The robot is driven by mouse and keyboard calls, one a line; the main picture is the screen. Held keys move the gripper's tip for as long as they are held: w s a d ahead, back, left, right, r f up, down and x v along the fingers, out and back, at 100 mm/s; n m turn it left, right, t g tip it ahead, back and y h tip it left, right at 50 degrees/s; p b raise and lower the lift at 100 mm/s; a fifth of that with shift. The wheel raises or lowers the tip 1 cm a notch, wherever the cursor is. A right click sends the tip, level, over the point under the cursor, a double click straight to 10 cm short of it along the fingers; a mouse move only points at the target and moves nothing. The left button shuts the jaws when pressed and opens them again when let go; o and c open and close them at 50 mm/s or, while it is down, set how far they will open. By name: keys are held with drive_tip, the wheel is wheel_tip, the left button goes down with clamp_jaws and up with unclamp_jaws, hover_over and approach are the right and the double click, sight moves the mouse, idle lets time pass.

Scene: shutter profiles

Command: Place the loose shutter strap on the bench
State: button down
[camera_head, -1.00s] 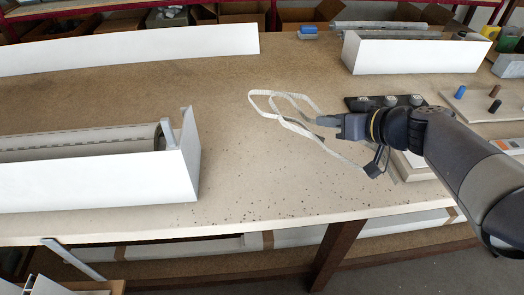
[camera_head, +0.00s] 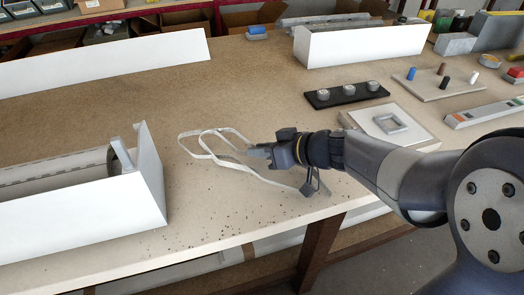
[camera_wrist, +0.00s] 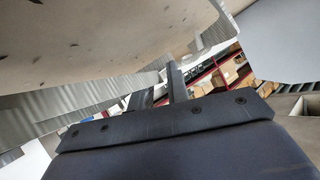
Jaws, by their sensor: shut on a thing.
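The shutter strap (camera_head: 209,154) is a thin whitish band in long loops, reaching left from my gripper and also back below it. My gripper (camera_head: 258,152) is shut on the strap, low over the front part of the bench (camera_head: 240,108). The loops appear at or just above the bench top; I cannot tell whether they touch it. In the wrist view my gripper's fingers (camera_wrist: 163,86) show dark and narrow, and I cannot make out the strap there.
A white shutter box (camera_head: 90,215) with a roller stands left of the strap. A black strip with round pieces (camera_head: 346,93) and a plate with a square frame (camera_head: 388,123) lie to the right. Another white box (camera_head: 350,45) stands behind. The bench middle is clear.

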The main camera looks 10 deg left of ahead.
drive_tip(key=c, duration=1.4)
unclamp_jaws()
drive_tip(key=shift+f, duration=0.1)
drive_tip(key=shift+o, duration=0.2)
drive_tip(key=v, duration=1.2)
